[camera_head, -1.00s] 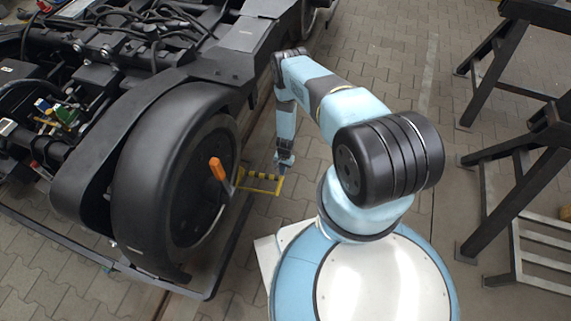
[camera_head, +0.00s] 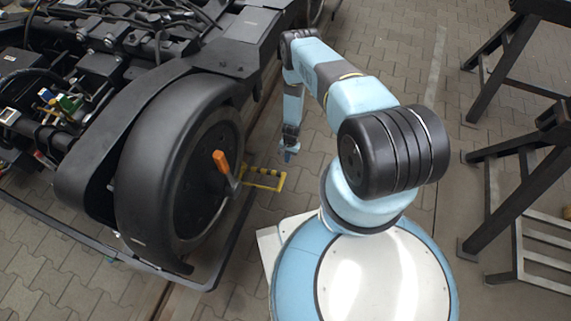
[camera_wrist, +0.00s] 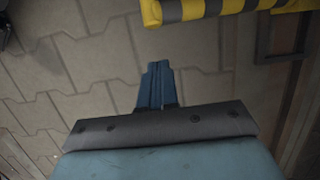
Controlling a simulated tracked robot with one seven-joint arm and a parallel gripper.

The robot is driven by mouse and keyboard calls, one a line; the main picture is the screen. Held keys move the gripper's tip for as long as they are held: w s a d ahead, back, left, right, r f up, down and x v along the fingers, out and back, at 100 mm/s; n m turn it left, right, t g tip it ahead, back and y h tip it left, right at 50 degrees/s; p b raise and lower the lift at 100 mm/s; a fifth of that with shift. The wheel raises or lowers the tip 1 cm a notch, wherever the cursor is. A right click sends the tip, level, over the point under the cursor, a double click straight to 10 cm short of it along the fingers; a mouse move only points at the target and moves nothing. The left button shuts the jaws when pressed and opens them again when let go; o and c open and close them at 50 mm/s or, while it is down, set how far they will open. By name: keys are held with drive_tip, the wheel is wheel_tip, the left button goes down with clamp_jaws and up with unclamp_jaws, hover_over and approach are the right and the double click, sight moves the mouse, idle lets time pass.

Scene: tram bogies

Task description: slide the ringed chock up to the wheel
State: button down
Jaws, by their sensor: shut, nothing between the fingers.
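The yellow-and-black chock (camera_head: 262,177) lies on the floor at the right side of the black wheel (camera_head: 205,175). Its yellow ring or frame end points away from the wheel. In the head view an orange handle (camera_head: 223,162) overlaps the wheel; whether the chock touches the wheel is hard to tell. My gripper (camera_head: 289,155) is shut and empty, above and just beyond the chock, apart from it. In the wrist view the striped chock bar (camera_wrist: 205,10) crosses the top right, and my shut blue fingers (camera_wrist: 158,72) point at it over bare paving.
The dark bogie frame (camera_head: 110,150) with cables fills the left. Black steel trestles (camera_head: 510,190) stand at the right.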

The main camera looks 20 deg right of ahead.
drive_tip(key=v, duration=0.8)
drive_tip(key=shift+r, duration=0.35)
